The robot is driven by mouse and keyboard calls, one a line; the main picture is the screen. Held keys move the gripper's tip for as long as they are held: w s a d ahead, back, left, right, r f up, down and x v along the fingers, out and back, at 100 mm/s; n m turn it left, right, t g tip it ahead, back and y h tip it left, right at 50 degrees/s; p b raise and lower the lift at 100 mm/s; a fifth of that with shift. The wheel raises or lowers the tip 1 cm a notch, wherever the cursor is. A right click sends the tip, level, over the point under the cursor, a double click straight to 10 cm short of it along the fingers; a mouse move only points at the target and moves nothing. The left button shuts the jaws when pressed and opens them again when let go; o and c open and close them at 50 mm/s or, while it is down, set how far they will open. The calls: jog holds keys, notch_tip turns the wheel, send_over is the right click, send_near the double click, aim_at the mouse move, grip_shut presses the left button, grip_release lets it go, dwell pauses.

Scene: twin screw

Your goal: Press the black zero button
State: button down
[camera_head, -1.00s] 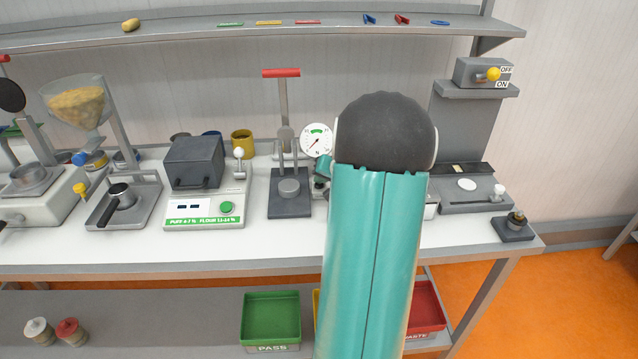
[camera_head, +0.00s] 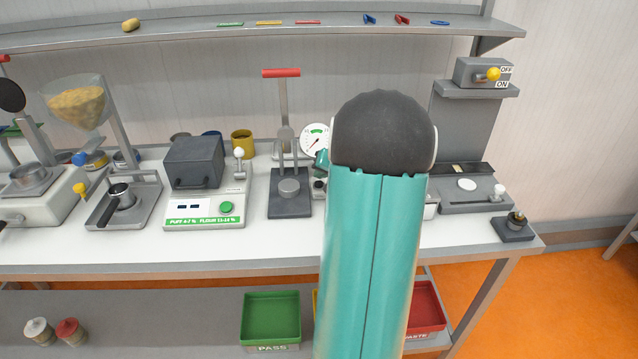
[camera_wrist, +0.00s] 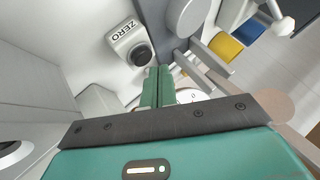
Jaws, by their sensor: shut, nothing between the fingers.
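In the wrist view a small pale box marked ZERO (camera_wrist: 123,31) carries a round black button (camera_wrist: 141,56). My gripper (camera_wrist: 158,69) is shut and empty, its two green fingers side by side. In that view the fingertips lie just beside the button's lower right edge. I cannot tell whether they touch it or how deep it sits. A small dark knob (camera_head: 318,185) beside the press there may be the zero button.
The grey lever press (camera_head: 288,205) with its red handle stands left of my arm, with a dial gauge (camera_head: 313,134) behind. A metering box (camera_head: 205,203) with a green button is further left. A grey station (camera_head: 463,200) stands to the right. Bench front is clear.

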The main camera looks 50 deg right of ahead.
aim_at(321, 185)
jog(key=shift+r, duration=2.5)
